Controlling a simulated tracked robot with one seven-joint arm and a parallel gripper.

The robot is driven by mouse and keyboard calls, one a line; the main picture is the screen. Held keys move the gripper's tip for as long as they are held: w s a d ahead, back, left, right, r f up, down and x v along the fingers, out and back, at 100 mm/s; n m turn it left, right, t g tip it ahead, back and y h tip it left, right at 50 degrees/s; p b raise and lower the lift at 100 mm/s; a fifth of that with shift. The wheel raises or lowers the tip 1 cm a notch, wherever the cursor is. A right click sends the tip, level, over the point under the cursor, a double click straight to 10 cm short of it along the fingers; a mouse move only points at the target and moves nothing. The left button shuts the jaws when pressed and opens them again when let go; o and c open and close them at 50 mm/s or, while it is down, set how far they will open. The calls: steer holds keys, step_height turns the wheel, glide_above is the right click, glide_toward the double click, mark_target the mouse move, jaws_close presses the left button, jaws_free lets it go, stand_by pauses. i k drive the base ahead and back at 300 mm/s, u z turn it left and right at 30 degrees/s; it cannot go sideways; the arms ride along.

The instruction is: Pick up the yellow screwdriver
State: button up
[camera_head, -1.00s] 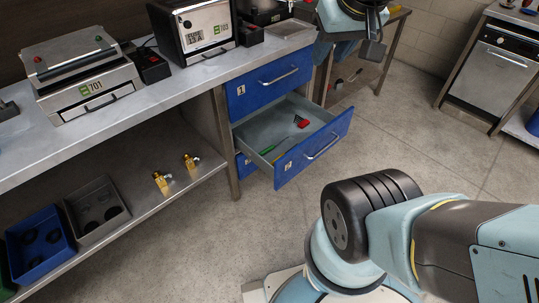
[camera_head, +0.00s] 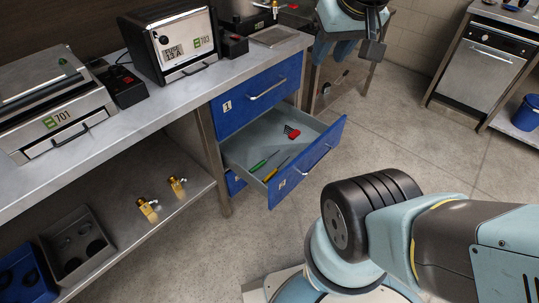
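The yellow screwdriver (camera_head: 271,174) lies in the open blue drawer (camera_head: 310,159), close to its near left corner. Its handle points toward the lower left. A green screwdriver (camera_head: 259,166) lies beside it, to the left. My gripper (camera_head: 358,47) is partly in view at the top, to the right of and apart from the drawer. Its fingers do not show clearly enough to tell whether they are open or shut.
A red-handled tool (camera_head: 293,134) lies farther back in the drawer. A closed blue drawer (camera_head: 256,98) sits above, under the metal counter (camera_head: 187,88). Brass fittings (camera_head: 148,210) stand on the lower shelf (camera_head: 188,201). The floor (camera_head: 405,130) right of the open drawer is clear.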

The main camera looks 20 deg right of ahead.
mark_target(275, 171)
steer(key=i, duration=0.6)
steer(key=u, duration=0.1)
steer(key=k, duration=1.3)
steer(key=z, duration=0.3)
steer(key=i, duration=0.55)
steer(key=z, duration=0.65)
steer(key=i, duration=0.55)
steer(key=u, duration=0.25)
